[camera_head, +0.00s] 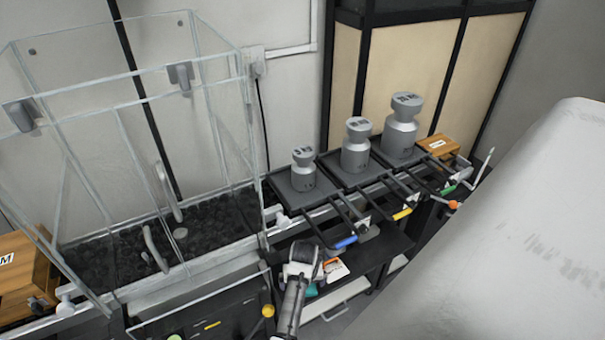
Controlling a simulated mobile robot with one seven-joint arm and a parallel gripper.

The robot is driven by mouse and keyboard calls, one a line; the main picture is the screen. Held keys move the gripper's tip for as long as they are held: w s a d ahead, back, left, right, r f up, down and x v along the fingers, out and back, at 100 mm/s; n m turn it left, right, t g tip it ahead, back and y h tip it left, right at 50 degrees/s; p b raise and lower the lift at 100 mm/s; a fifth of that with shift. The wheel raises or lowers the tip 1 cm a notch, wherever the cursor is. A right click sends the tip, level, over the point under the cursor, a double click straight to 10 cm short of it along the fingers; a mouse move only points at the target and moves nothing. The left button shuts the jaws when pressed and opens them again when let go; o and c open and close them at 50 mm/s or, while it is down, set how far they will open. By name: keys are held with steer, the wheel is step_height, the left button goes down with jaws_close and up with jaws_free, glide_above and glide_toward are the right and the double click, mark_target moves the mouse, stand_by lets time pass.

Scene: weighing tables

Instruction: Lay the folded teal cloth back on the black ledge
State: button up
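A small patch of teal, likely the folded teal cloth (312,290), shows just below and beside my gripper (318,262); most of it is hidden by the gripper and arm. I cannot tell whether the gripper touches or holds it. My gripper is seen from above and behind, its fingers mostly hidden, in front of the weighing table. A black surface, probably the black ledge (385,243), lies below the trays, to the right of my gripper. A white and orange item (337,270) lies just right of the gripper.
Three grey weights (304,170), (357,145), (401,127) stand on black trays with blue, yellow and green handles that jut forward. A glass case (130,170) with dark pebbles stands at left. Wooden boxes (437,146), (25,270) sit at both ends. An open drawer (335,298) is below.

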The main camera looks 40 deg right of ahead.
step_height(320, 180, up, 12)
steer(key=s+a+b, duration=0.1)
steer(key=shift+s+b, duration=0.25)
steer(key=shift+b, duration=0.05)
stand_by(0.6)
